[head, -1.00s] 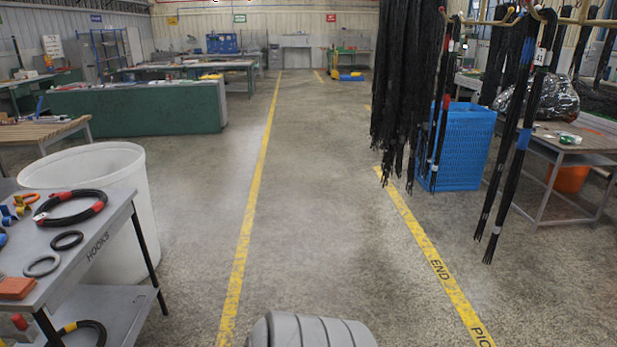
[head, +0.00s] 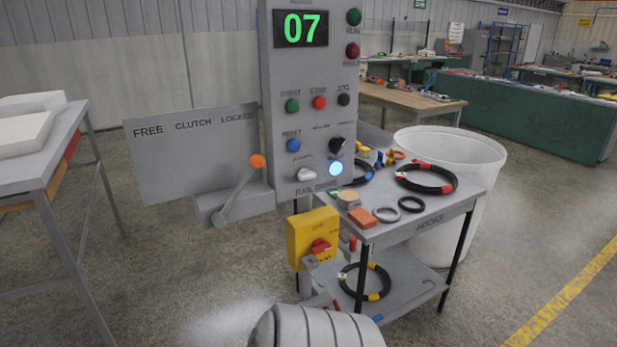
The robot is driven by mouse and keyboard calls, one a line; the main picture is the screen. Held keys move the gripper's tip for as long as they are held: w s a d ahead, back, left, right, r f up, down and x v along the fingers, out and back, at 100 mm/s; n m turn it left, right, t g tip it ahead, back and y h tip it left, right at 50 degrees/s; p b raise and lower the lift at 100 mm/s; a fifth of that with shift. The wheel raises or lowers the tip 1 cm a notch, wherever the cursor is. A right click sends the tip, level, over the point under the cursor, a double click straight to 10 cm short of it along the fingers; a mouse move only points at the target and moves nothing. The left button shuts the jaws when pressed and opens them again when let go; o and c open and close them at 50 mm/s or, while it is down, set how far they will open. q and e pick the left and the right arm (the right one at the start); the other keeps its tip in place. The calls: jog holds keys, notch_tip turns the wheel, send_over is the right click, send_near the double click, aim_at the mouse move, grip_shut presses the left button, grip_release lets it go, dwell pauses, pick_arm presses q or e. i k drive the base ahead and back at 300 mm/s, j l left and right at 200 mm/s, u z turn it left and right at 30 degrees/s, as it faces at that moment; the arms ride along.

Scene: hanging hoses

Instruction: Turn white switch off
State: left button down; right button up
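The white switch (head: 307,174) is a small pale knob low on the grey control panel (head: 268,100), with a lit round blue-white lamp (head: 336,169) to its right. The lettering by the knob is too small to read, so I cannot tell its setting. The panel display (head: 301,28) shows a green 07. Green, red, blue and black buttons and a black knob (head: 337,144) sit above the white switch. Neither of my grippers is in view.
A clutch lever (head: 240,187) with an orange tip stands left of the panel, and a yellow box with a red switch (head: 313,235) below it. A hooks table (head: 440,222) and white bin (head: 480,155) stand right. Another table (head: 40,180) stands left.

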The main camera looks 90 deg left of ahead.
aim_at(303, 175)
jog(key=u, duration=2.75)
